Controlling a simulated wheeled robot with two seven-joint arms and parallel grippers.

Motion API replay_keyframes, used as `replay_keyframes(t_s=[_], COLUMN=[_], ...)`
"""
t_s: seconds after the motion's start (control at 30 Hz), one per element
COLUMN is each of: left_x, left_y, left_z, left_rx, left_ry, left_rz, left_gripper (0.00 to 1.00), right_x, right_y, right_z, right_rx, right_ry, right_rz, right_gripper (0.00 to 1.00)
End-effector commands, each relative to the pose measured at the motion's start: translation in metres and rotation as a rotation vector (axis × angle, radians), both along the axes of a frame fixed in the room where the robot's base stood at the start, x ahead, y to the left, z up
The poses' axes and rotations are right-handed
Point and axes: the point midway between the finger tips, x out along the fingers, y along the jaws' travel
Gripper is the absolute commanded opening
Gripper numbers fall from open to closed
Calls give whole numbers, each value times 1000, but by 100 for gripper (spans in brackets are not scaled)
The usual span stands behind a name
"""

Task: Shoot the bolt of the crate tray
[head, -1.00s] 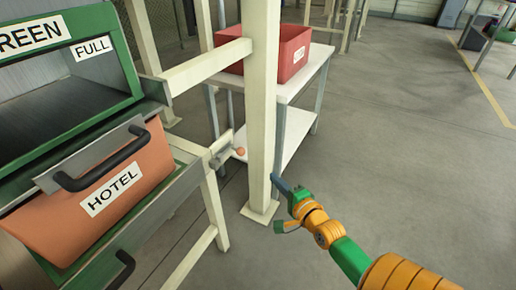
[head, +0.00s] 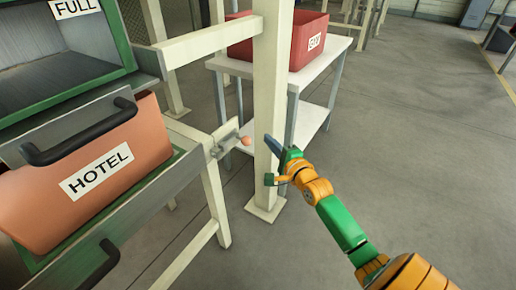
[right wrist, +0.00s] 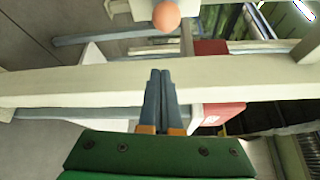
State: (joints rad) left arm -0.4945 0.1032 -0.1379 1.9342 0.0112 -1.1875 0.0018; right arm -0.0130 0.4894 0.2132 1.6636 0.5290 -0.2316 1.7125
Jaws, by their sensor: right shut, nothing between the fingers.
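The bolt (head: 226,144) is a small metal fitting with a round orange-pink knob, mounted on the side of the rack by the lower tray (head: 165,185). In the right wrist view the bolt's knob (right wrist: 166,17) shows at the top, beyond the fingertips. My right gripper (head: 268,138) is shut and empty, in front of the pale post and to the right of the knob, apart from it. In the right wrist view its two blue fingers (right wrist: 160,72) lie together over the pale post. My left gripper is not in view.
A pale upright post (head: 270,90) stands just right of the bolt, near my right fingers. Behind it a red bin (head: 310,25) sits on a white table (head: 312,75). A green-framed bin (head: 140,55) is above the tray. Open floor (head: 430,130) lies to the right.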

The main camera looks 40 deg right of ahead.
Motion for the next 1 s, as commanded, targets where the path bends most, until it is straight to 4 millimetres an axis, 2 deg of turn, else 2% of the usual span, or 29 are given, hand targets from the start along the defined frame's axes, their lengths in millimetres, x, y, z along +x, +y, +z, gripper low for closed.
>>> replay_keyframes(t_s=[0.1,0.2,0.33,0.77,0.83,1.0], left_x=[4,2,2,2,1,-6], left_y=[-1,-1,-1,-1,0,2], left_z=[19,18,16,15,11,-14], left_rx=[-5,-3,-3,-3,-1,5], left_ry=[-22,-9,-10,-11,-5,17], left_rz=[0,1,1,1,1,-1], left_gripper=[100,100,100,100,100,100], right_x=[23,16,13,11,11,7], right_y=[-3,17,31,36,38,47], right_z=[-5,3,5,6,8,10], right_rx=[0,4,2,-1,2,3], right_ry=[-3,-1,-1,1,3,2], right_rz=[-1,3,3,0,0,1], right_gripper=[0,0,0,0,0,0])
